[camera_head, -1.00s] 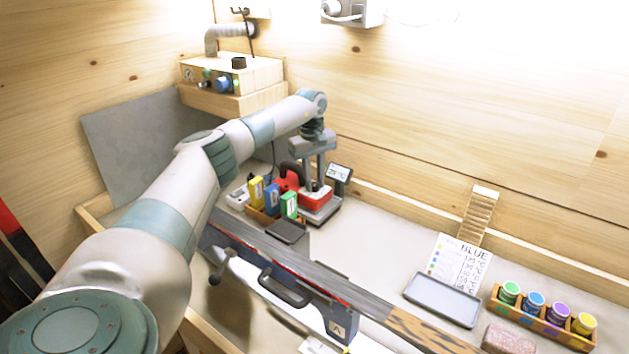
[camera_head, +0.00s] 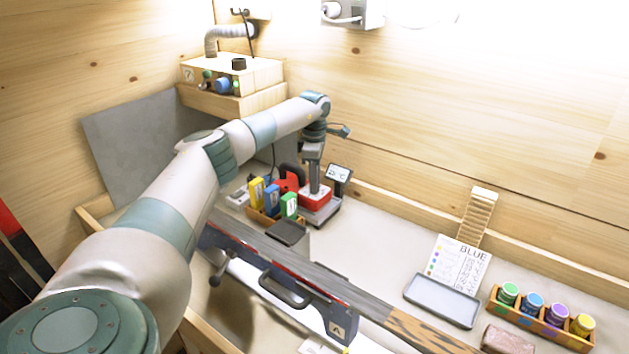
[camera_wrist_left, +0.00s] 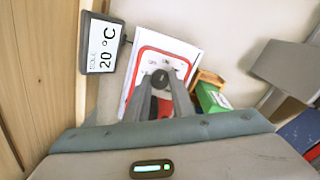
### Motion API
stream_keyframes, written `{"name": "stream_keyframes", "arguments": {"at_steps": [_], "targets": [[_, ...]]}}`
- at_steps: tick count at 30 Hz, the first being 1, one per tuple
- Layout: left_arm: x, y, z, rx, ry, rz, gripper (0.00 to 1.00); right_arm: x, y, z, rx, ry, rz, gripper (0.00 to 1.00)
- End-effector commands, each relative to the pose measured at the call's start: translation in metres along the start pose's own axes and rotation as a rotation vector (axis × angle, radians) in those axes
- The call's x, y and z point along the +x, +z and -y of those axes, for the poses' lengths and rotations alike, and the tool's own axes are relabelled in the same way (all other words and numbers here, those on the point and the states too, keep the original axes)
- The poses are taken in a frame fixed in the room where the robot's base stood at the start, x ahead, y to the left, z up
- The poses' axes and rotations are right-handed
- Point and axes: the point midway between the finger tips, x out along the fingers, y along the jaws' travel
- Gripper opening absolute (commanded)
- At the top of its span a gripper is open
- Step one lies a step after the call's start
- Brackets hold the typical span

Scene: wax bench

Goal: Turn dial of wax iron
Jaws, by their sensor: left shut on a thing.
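The red wax iron (camera_head: 319,203) stands on a dark stand at the back of the bench, with its black and red handle to the left. In the left wrist view, its pale, red-edged top plate (camera_wrist_left: 148,62) carries a dark round dial (camera_wrist_left: 160,78). My left gripper (camera_head: 316,189) points down onto the iron from above. In the wrist view, its two fingers (camera_wrist_left: 163,84) are closed on the dial and partly cover it. A small display (camera_head: 339,173) stands beside the iron; it reads 20 °C in the wrist view (camera_wrist_left: 103,45). My right gripper is not in view.
Yellow, blue and green wax blocks (camera_head: 272,196) stand in a wooden holder close left of the iron. A ski (camera_head: 345,288) lies clamped along the front. A grey tray (camera_head: 441,300) and a rack of coloured jars (camera_head: 543,312) are to the right. The wooden wall is close behind.

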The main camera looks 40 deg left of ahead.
Motion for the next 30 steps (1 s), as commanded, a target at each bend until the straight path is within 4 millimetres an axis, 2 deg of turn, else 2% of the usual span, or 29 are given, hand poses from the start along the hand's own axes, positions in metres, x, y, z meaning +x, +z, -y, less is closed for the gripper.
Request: {"name": "stream_keyframes", "arguments": {"at_steps": [30], "targets": [[-0.001,0.002,-0.002,-0.962,0.001,-0.047,0.00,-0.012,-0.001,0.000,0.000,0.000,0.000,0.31]]}}
